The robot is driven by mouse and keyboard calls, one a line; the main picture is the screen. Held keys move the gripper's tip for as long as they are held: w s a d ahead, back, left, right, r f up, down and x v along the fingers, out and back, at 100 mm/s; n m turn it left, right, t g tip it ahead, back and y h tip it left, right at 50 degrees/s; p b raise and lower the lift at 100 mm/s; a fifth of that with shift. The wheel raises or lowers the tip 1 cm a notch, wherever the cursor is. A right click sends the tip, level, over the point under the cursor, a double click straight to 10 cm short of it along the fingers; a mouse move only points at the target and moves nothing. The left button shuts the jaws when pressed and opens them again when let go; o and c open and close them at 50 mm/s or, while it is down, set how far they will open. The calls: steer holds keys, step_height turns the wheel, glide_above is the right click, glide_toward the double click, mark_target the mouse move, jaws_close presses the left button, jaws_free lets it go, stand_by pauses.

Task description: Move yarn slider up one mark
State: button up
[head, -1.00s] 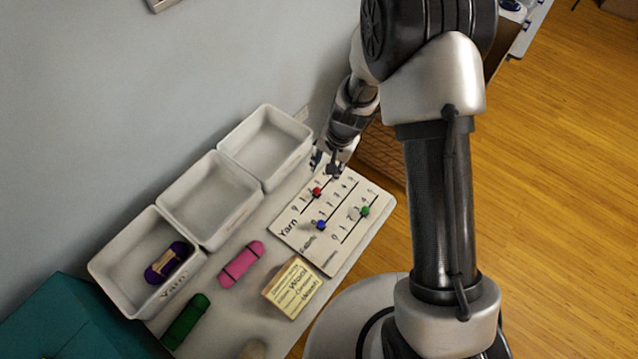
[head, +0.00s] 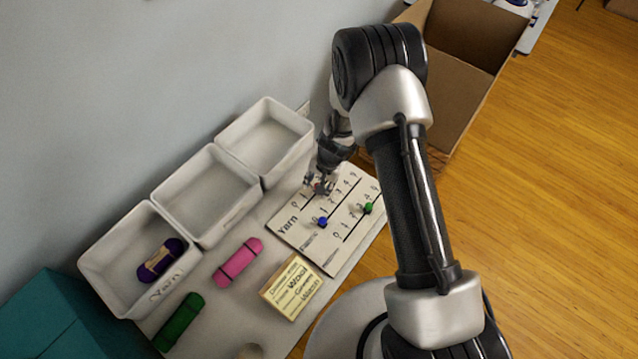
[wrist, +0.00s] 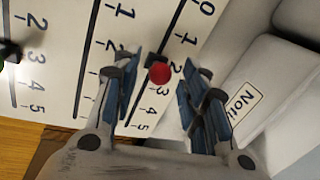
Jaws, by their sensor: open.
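The slider board (head: 335,253) is a pale panel with numbered slots on the table. The yarn slider's red knob (wrist: 160,73) is in the wrist view, on the slot beside the numbers 2 and 3; the exact mark is hard to tell. In the head view my gripper mostly hides it. My gripper (head: 320,184) is low over the board's yarn row. Its fingers (wrist: 164,82) are open, one on each side of the red knob, with gaps to it. The blue knob (head: 321,222) and green knob (head: 368,208) sit on the other slots.
Three white bins (head: 208,240) line the wall; the nearest holds a purple yarn skein (head: 160,261). Pink yarn (head: 238,262), green yarn (head: 179,322) and a yellow labelled block (head: 292,287) lie on the table. An open cardboard box (head: 465,75) stands behind the arm.

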jaws_close()
stand_by(0.5)
